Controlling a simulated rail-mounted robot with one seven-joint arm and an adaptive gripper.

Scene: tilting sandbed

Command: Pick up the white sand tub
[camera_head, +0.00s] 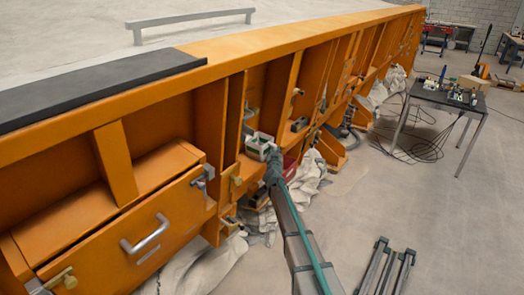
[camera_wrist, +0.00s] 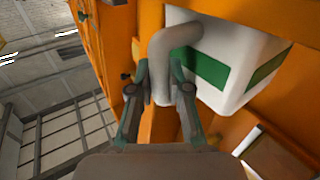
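The white sand tub (camera_wrist: 225,60) has green panels and fills the upper right of the wrist view. A grey bent handle (camera_wrist: 175,45) stands out from the tub toward my gripper (camera_wrist: 161,78). The two fingers are on either side of this handle, very close to it. Whether they press on it cannot be told. My wrist hides part of the tub's near side in the head view.
The orange sandbed wall (camera_head: 240,55) has ribs and open bays along the left. White sacks (camera_head: 306,180) lie on the floor beside it. A dark table (camera_head: 445,95) with small items stands at the right, with loose cables near it.

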